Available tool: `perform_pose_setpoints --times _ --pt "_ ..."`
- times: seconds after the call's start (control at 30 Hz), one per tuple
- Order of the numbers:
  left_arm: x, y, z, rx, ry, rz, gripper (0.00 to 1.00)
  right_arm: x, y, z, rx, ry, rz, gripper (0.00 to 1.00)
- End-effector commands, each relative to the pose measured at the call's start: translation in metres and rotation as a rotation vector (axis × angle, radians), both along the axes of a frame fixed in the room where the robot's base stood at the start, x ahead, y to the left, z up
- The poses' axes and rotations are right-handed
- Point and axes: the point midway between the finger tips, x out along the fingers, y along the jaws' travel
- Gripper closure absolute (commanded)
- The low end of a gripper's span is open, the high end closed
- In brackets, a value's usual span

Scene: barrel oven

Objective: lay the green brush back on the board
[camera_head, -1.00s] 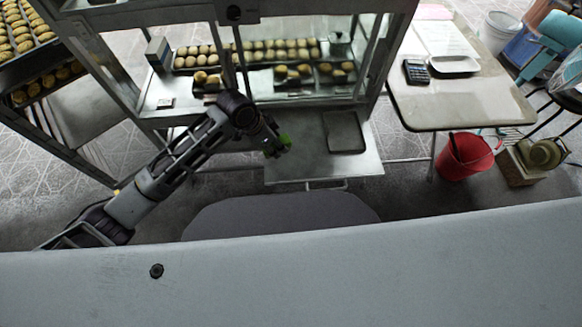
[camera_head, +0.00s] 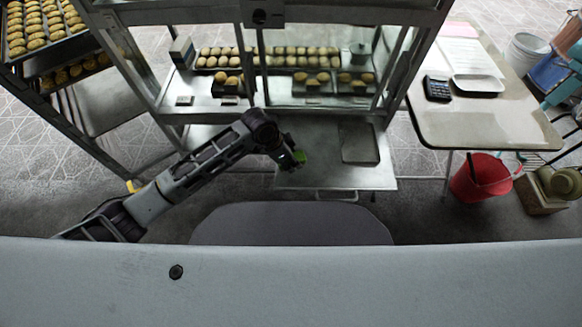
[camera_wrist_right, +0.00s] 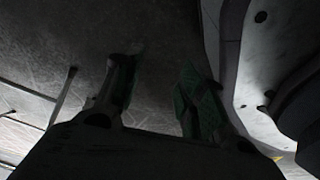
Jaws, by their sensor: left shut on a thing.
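The green brush (camera_head: 301,156) shows as a small bright green patch at the tip of my left gripper (camera_head: 296,158) in the head view. My left gripper is shut on it, and the gripper and arm hide most of it. The brush appears over the left part of the grey metal board (camera_head: 335,180) in front of the glass case. I cannot tell whether it touches the board. My right gripper (camera_wrist_right: 158,80) shows in the right wrist view, with its fingers apart and nothing between them, over dark floor.
A dark flat tray (camera_head: 358,143) lies on the board, right of the brush. The glass case (camera_head: 330,95) with baked goods stands behind. A table (camera_head: 490,120) with a calculator (camera_head: 437,88) is at the right, with a red bucket (camera_head: 475,180) beside it. A rack stands at the left.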

Motion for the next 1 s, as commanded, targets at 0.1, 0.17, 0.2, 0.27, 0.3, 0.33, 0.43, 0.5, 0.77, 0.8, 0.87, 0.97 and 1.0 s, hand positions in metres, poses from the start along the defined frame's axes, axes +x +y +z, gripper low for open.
perform_pose_setpoints --times 0.1,0.17,0.2,0.27,0.3,0.33,0.43,0.5,0.77,0.8,0.87,0.97,1.0 --pt "0.0 0.0 -0.009 -0.002 -0.001 0.001 0.84 0.002 0.004 0.001 0.004 -0.001 -0.002 0.6" --pt "0.0 0.0 -0.011 -0.002 -0.001 0.001 0.84 0.001 0.005 0.002 0.006 -0.002 -0.003 0.6" --pt "0.0 0.0 -0.011 -0.002 -0.001 0.001 0.84 0.0 0.006 0.002 0.007 -0.002 -0.003 0.6" --pt "0.0 0.0 -0.011 -0.002 -0.001 0.0 0.84 -0.002 0.007 0.002 0.009 0.002 -0.004 0.6" --pt "0.0 0.0 -0.011 -0.002 -0.001 0.0 0.84 -0.004 0.008 0.001 0.01 0.004 -0.004 0.6" --pt "0.0 0.0 -0.011 -0.002 -0.001 0.0 0.84 -0.005 0.008 0.001 0.011 0.005 -0.005 0.6" --pt "0.0 0.0 -0.011 -0.002 -0.001 0.0 0.84 -0.007 0.008 0.0 0.011 0.009 -0.006 0.6" --pt "0.0 0.0 -0.012 -0.002 0.0 0.001 0.84 -0.007 0.008 -0.001 0.011 0.01 -0.006 0.6" --pt "0.0 0.0 -0.036 -0.001 0.001 0.001 0.84 -0.001 0.009 -0.002 0.009 0.014 -0.006 0.6" --pt "0.0 0.0 -0.04 -0.001 0.001 0.001 0.84 0.002 0.009 0.0 0.009 0.014 -0.005 0.6" --pt "0.0 -0.001 -0.044 -0.002 0.0 0.001 0.84 0.009 0.011 0.005 0.01 0.008 -0.005 0.6" --pt "0.0 -0.001 -0.048 -0.003 -0.002 0.0 0.84 0.019 0.013 0.012 0.012 -0.004 -0.004 0.6" --pt "0.0 -0.001 -0.048 -0.002 -0.001 0.0 0.84 0.021 0.014 0.013 0.013 -0.007 -0.004 0.6"
